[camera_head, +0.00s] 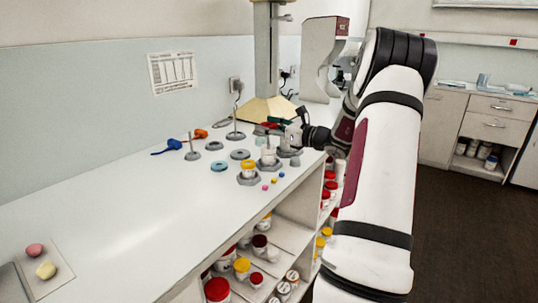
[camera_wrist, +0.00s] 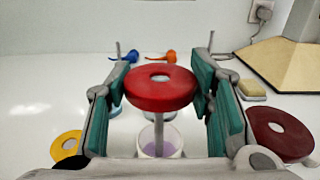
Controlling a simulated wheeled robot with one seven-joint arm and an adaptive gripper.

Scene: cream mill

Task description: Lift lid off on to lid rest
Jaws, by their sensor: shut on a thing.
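My gripper (camera_wrist: 163,82) has its teal pads on either side of a red round lid (camera_wrist: 160,97) with a hole in the middle, and is shut on it. In the head view my gripper (camera_head: 286,128) is over the far part of the bench. The lid is above an open white pot (camera_wrist: 172,146) with pale purple contents. A grey shaft (camera_wrist: 158,130) runs from below the lid down toward the pot; whether it is joined to the lid cannot be told. I cannot tell which piece is the lid rest.
A yellow lidded pot (camera_head: 248,167) stands nearby. A dark red lid (camera_wrist: 281,135) is at the right of the wrist view. A beige pedestal (camera_head: 266,109) stands behind. The near bench (camera_head: 130,220) is mostly clear.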

